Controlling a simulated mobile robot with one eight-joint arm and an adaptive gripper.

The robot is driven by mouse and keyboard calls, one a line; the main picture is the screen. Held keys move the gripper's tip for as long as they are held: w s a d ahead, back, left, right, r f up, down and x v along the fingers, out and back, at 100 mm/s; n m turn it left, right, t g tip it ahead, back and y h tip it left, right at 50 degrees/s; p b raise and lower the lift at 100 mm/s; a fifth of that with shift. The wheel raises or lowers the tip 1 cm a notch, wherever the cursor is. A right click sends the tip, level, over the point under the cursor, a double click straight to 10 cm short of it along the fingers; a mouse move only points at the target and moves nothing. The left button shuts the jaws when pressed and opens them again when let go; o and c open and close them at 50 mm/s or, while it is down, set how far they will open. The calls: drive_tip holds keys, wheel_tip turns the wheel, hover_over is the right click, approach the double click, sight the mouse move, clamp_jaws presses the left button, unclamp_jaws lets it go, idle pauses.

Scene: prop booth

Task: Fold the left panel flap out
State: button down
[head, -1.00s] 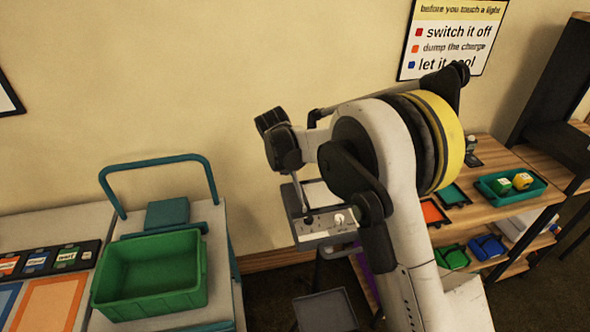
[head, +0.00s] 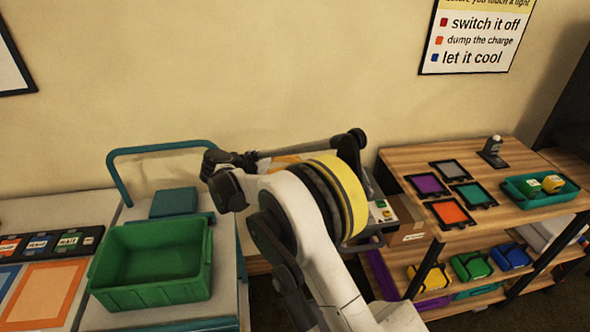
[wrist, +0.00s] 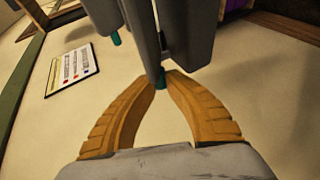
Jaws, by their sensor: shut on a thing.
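In the wrist view my gripper (wrist: 161,80) has its two orange fingers closed at the tips on a small teal tab (wrist: 160,84). The tab is at the end of a dark grey flap (wrist: 190,35). A second grey panel piece (wrist: 103,15) with another teal tab (wrist: 115,38) is to its left, across a narrow gap. I cannot tell how far the held flap is turned. In the head view my arm hides the flaps and most of my gripper.
A green bin (head: 150,262) stands on the trolley at left, by a teal block (head: 173,202). A control box (head: 383,215) shows just right of my arm. The wooden shelf unit (head: 420,160) at right holds coloured frames and a teal tray (head: 525,198).

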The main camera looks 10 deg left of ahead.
drive_tip(key=shift+f+h+b, duration=0.35)
drive_tip(key=shift+h+b, duration=0.15)
drive_tip(key=shift+h, duration=0.1)
drive_tip(key=c, duration=1.4)
unclamp_jaws()
drive_tip(key=shift+d, duration=0.2)
drive_tip(key=shift+o, duration=0.2)
drive_tip(key=shift+a+r, duration=0.1)
